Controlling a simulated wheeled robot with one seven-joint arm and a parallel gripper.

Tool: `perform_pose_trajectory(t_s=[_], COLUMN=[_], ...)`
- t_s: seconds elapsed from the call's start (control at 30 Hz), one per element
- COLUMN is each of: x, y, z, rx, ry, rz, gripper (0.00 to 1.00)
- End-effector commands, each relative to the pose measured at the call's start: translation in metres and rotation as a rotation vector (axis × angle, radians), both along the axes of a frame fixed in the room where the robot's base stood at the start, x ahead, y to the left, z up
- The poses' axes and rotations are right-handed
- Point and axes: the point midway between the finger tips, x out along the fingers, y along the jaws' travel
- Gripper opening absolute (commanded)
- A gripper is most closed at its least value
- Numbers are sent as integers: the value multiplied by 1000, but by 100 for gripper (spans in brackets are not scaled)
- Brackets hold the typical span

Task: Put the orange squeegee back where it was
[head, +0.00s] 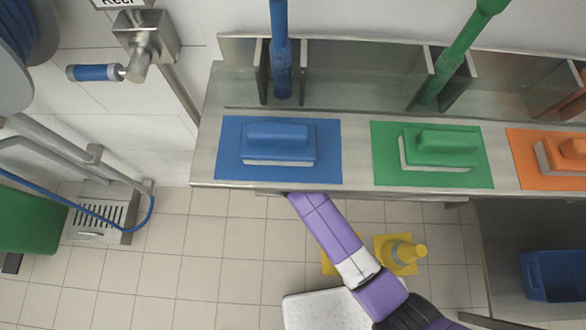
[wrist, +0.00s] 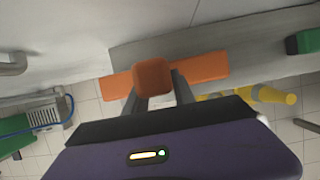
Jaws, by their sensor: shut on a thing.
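The orange squeegee shows in the wrist view, its square handle end (wrist: 153,76) facing the camera and its wide orange head (wrist: 207,66) reaching out to both sides behind it. My gripper (wrist: 155,92) is shut on the squeegee, one grey finger on each side of the handle. In the head view my purple arm reaches to the front edge of the steel shelf (head: 208,170); gripper and squeegee are hidden there. On the shelf, a blue handle (head: 281,60) and a green handle (head: 462,48) stand in slots of the back rack (head: 350,70).
Blue (head: 278,141), green (head: 440,145) and orange (head: 570,150) brushes lie on matching mats on the shelf. Yellow cones (head: 405,252) stand on the floor below. A blue bin (head: 552,278) is at lower right. A tap (head: 138,66) juts from the wall at left. The left floor is mostly clear.

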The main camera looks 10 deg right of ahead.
Motion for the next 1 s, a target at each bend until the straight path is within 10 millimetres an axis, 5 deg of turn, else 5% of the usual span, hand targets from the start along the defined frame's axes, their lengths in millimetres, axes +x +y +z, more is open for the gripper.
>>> perform_pose_trajectory(t_s=[0.2,0.5,0.53,0.6,1.0], x=[3,2,1,1,1], y=[-1,-1,-1,-1,0], z=[-29,-36,-36,-36,-31], rx=[-1,0,0,0,0], ry=[0,0,1,1,-1], rz=[1,-1,0,0,0], gripper=[0,0,37,50,53])
